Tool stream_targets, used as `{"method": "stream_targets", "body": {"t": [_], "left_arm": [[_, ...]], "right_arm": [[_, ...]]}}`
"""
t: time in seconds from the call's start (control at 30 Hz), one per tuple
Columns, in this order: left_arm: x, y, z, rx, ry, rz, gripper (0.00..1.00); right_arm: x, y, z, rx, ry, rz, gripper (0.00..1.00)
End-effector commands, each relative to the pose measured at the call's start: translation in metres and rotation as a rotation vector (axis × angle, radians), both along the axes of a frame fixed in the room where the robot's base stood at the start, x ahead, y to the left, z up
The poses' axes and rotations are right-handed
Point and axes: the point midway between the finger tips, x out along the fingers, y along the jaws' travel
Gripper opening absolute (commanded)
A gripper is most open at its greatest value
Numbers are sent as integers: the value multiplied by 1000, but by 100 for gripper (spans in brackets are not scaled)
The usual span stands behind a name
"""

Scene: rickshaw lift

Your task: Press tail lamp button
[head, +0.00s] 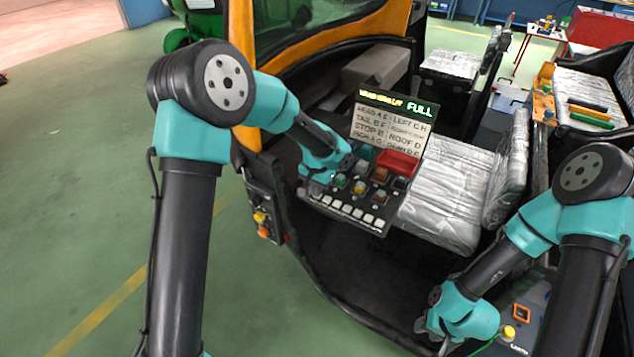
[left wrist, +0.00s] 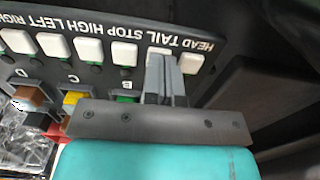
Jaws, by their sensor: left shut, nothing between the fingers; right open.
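The control panel (head: 340,208) in the rickshaw cab carries a row of white buttons. In the left wrist view the panel appears upside down, with labels reading HEAD, TAIL, STOP, HIGH, LEFT from right to left. The TAIL button (left wrist: 157,50) is partly hidden by my left gripper (left wrist: 164,62). The gripper's fingers are shut and empty, their tips over that button; I cannot tell whether they touch or press it. The HEAD button (left wrist: 191,63) is just beside the fingers. In the head view my left gripper (head: 314,186) covers the panel's left end. My right gripper (head: 440,338) is low at the right, open.
A sign (head: 392,122) with lettering and FULL stands behind the panel. Coloured buttons and a red block (head: 398,161) sit above the white row. Silver seats (head: 440,195) lie to the right. A box with a yellow knob (head: 509,332) is near my right gripper.

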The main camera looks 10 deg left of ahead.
Motion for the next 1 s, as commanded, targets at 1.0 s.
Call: {"method": "stream_targets", "body": {"t": [1.0], "left_arm": [[-2,2,-13,-1,4,4,0]], "right_arm": [[0,0,0,0,0,0,43]]}}
